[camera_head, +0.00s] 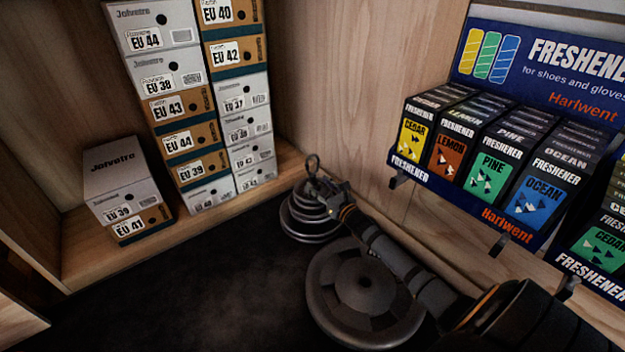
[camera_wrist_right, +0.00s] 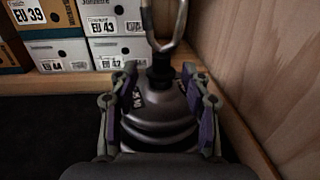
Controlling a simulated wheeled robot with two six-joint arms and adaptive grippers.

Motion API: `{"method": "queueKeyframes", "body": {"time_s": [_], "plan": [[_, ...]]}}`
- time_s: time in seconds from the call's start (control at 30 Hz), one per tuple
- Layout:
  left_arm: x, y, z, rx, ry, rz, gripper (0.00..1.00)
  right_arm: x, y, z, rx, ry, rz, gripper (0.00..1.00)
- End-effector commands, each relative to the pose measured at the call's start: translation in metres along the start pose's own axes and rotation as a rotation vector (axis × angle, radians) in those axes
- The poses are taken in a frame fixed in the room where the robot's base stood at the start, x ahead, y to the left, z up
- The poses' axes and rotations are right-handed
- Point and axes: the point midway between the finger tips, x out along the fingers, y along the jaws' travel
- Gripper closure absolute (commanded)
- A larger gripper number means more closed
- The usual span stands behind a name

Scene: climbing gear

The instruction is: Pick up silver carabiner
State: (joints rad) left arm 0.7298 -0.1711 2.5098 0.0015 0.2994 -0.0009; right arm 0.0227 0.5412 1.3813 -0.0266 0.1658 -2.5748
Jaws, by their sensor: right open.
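A silver carabiner (camera_wrist_right: 165,28) stands upright as a long metal loop in the right wrist view. It is at the top of a black neck on a dark grey ribbed, stepped body (camera_wrist_right: 162,122). In the head view the carabiner (camera_head: 313,166) is a small loop above the stepped body (camera_head: 306,222). My right gripper (camera_wrist_right: 160,74) is open, with one finger on each side of the neck and upper body. The loop lies beyond and above the fingertips. In the head view my right gripper (camera_head: 330,188) partly covers the neck. My left gripper is not in view.
Shoe boxes (camera_head: 172,110) stand stacked on a wooden ledge (camera_head: 90,262) at the back. A wooden wall (camera_head: 350,90) rises close on the right, with a freshener display (camera_head: 480,215) on it. A large dark disc (camera_head: 365,292) lies under my right arm. The dark floor (camera_head: 210,290) at left is clear.

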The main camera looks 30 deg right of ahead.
Motion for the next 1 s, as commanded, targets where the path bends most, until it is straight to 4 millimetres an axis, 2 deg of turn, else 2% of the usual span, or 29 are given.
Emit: {"method": "queueKeyframes", "body": {"time_s": [0.2, 0.3, 0.43, 0.73, 1.0], "plan": [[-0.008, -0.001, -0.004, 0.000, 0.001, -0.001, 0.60, 0.017, -0.001, 0.002, 0.000, -0.002, -0.002, 0.52], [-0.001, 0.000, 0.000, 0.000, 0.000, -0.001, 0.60, 0.030, -0.002, 0.009, 0.002, -0.002, -0.002, 0.52], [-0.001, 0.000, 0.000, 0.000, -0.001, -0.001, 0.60, 0.047, -0.002, 0.008, 0.001, -0.002, -0.002, 0.52], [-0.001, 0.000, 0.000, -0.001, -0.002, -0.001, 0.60, 0.052, -0.002, 0.006, 0.001, 0.001, 0.000, 0.52], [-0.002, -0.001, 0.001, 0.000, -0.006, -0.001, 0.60, 0.052, -0.002, 0.006, 0.000, 0.000, 0.000, 0.87]]}}
